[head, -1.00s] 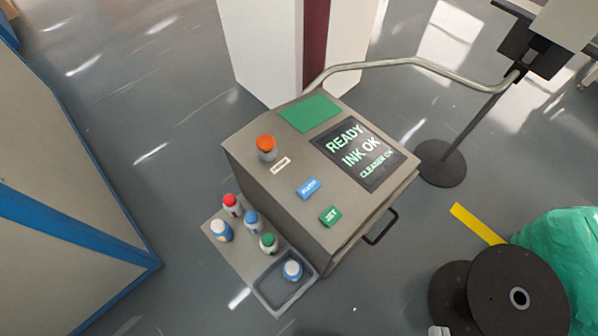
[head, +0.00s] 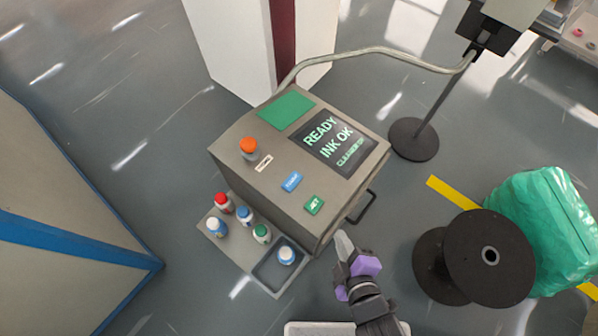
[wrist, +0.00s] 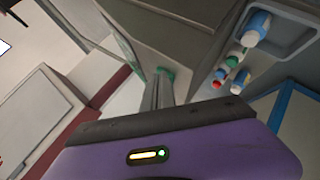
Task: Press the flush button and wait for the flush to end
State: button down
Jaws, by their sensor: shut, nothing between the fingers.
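The grey printer cabinet (head: 240,175) stands mid-view in the head view. The blue flush button (head: 291,181) is on its sloped top, between the dark screen (head: 335,142) and the front edge. The green JET button (head: 314,205) is right of and below it. The screen reads READY, INK OK and a dim cleaner line. My gripper (head: 343,240) is shut and empty, below and right of the JET button, near the cabinet's lower right corner, apart from the flush button. The closed fingers (wrist: 158,90) also show in the wrist view, where I cannot make out the button.
An orange-topped knob (head: 249,147) and a green pad (head: 286,111) are on the cabinet top. Several capped bottles (head: 245,216) stand on a side shelf with a tray (head: 268,272). A black handle (head: 365,207) juts out at right. A cable spool (head: 488,258) stands further right.

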jog(key=w+a+n+p, duration=0.1)
jog(key=w+a+n, duration=0.1)
jog(key=w, duration=0.1)
jog(key=w+a+r+n+p, duration=0.1)
jog(key=w+a+n, duration=0.1)
jog(key=w, duration=0.1)
jog(key=w+a+r+n+g+p, duration=0.1)
jog(key=w+a+n+p, duration=0.1)
jog(key=w, duration=0.1)
jog(key=shift+w+a+h, duration=0.1)
jog(key=shift+a+h, duration=0.2)
jog(key=w+a+r+n+h+p, duration=0.2)
jog(key=w+a+r+n, duration=0.3)
jog(key=w+n, duration=0.1)
jog(key=shift+w+a+p, duration=0.4)
jog(key=shift+w, duration=0.4)
jog(key=b, duration=0.8)
send_over(292, 185)
notch_tip(292, 185, down, 6)
jog(key=shift+w+f, duration=0.1)
jog(key=shift+f, duration=0.1)
jog(key=shift+f+b, duration=0.35)
jog(key=shift+f, duration=0.8)
jog(key=shift+f, duration=0.9)
jog(key=shift+r, duration=0.15)
jog(key=shift+r+p, duration=0.75)
jog(key=shift+p, duration=0.25)
